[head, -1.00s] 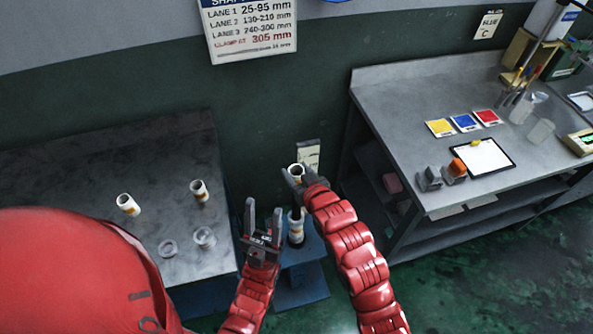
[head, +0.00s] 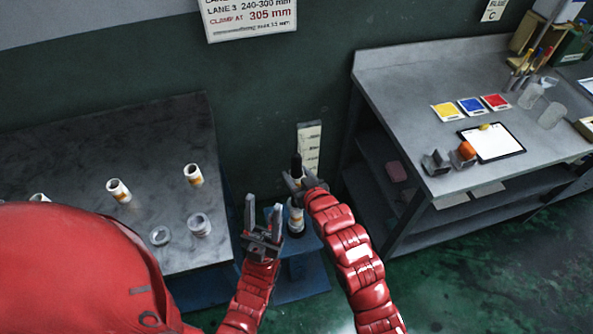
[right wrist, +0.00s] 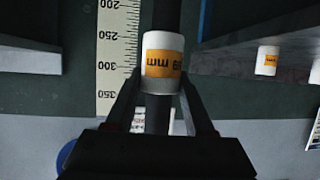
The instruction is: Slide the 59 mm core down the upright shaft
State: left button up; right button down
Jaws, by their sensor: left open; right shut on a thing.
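The 59 mm core (right wrist: 163,62) is a white tube with an orange label, its print upside down in the right wrist view. My right gripper (head: 300,184) is shut on it; the fingers (right wrist: 160,88) press its two sides. The dark upright shaft (head: 296,164) sticks up above the gripper and shows on both sides of the core (right wrist: 157,115) in the right wrist view, so the core looks to be around it. A white piece (head: 295,217) sits lower on the shaft. My left gripper (head: 264,215) is open and empty, left of the shaft.
More labelled cores (head: 119,190) (head: 193,174) and clear rings (head: 199,225) stand on the left table (head: 60,140). A printed scale (head: 309,150) is on the wall behind the shaft. The right bench (head: 400,95) holds colour cards, a clipboard and jars.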

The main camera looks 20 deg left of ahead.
notch_tip(320, 180, down, 8)
jog(key=b, duration=0.5)
jog(key=shift+f, duration=0.2)
jog(key=shift+c, duration=0.9)
grip_release()
jog(key=p+v, duration=0.3)
jog(key=v, duration=1.4)
jog(key=shift+d, duration=0.2)
jog(key=shift+s+r, duration=0.1)
